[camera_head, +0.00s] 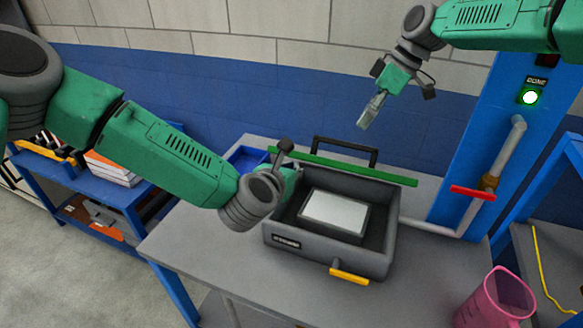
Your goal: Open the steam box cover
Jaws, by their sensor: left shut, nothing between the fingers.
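The steam box (283,226) is a dark grey open-topped box on the table, with a label and a yellow handle (349,276) on its front. Its cover (395,180) shows as a green-edged strip along the back of the box, with a black handle (345,140) standing behind it. The inside of the box is exposed, and a light grey panel (335,211) lies in it. My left gripper (296,170) is shut and empty at the box's back left, largely hidden by its wrist. I cannot tell whether it touches the cover. My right gripper (369,112) hangs above and behind the box, clear of it.
A blue tray (247,158) lies behind my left wrist. The table's front left (205,245) is clear.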

